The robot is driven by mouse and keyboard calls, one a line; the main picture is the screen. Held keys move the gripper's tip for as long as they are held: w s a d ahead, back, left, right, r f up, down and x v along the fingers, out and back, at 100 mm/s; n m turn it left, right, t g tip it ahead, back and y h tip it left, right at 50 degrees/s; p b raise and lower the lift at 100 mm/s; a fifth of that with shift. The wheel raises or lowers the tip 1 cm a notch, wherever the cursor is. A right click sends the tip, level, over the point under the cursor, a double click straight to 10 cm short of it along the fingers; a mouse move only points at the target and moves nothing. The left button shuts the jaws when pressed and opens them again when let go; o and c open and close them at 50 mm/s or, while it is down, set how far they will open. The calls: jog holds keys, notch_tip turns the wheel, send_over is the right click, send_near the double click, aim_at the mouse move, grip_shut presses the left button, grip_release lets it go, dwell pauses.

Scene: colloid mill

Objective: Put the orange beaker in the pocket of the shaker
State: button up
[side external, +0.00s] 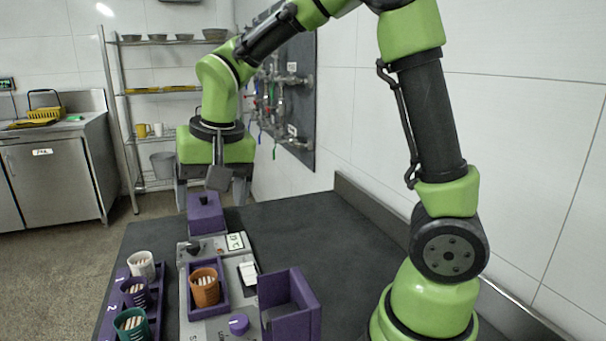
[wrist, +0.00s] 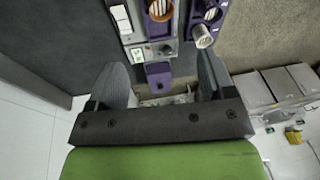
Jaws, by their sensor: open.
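The orange beaker (side external: 205,290) stands upright inside the purple-walled pocket (side external: 222,302) of the grey shaker (side external: 205,327). Pale sticks show in its mouth. It also shows in the wrist view, at the top edge (wrist: 160,9). My gripper (side external: 211,190) is open and empty, pointing down behind the shaker in the side view, away from the beaker. In the wrist view its two fingers (wrist: 161,80) are wide apart, with a purple box (wrist: 158,70) visible between them. The beaker's base is hidden by the pocket walls.
A purple rack (side external: 109,318) at left holds a white beaker (side external: 141,262), a purple beaker (side external: 134,290) and a green beaker (side external: 131,321). The purple box with a black knob (side external: 205,200) stands under my gripper. An open purple holder (side external: 291,311) stands right. The table behind it is clear.

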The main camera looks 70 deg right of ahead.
jog(key=s+a+r+n+t+y, duration=0.1)
jog(key=s+r+n+t, duration=0.1)
jog(key=s, duration=0.6)
jog(key=s+r+n+t+y, duration=0.1)
jog(key=s+r, duration=0.3)
jog(key=s, duration=0.4)
jog(key=shift+a+n+t, duration=0.35)
jog(key=shift+n+t, duration=0.05)
jog(key=shift+t, duration=0.3)
jog(key=shift+s+r, duration=0.1)
jog(key=shift+c, duration=0.4)
